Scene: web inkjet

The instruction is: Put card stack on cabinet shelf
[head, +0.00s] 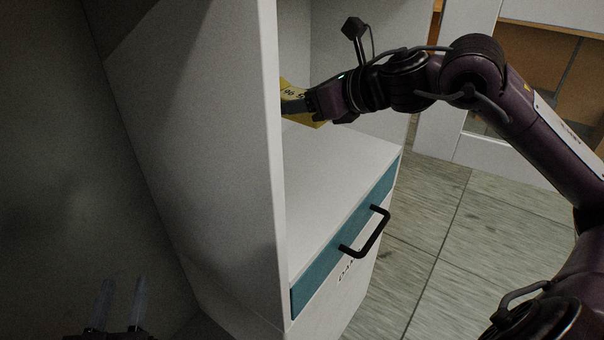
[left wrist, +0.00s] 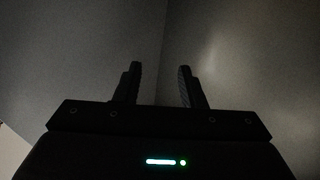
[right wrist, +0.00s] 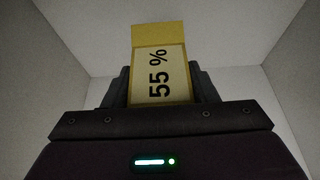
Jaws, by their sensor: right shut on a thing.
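The card stack (head: 289,93) is yellow with dark print. In the head view it is partly hidden behind the cabinet's side panel and by my right gripper. My right gripper (head: 308,102) is shut on it and holds it inside the open compartment, above the cabinet shelf (head: 335,170). In the right wrist view the card stack (right wrist: 159,75) reads "55 %" and stands between the fingers (right wrist: 160,88). The white cabinet (head: 215,130) has its open side facing right. My left gripper (head: 118,305) is low at the left, open and empty; it also shows in the left wrist view (left wrist: 158,88).
A teal drawer front (head: 330,250) with a black handle (head: 366,236) lies below the shelf. The cabinet's side panel stands between my two grippers. The visible shelf surface is bare. Tiled floor (head: 440,240) is clear at the right.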

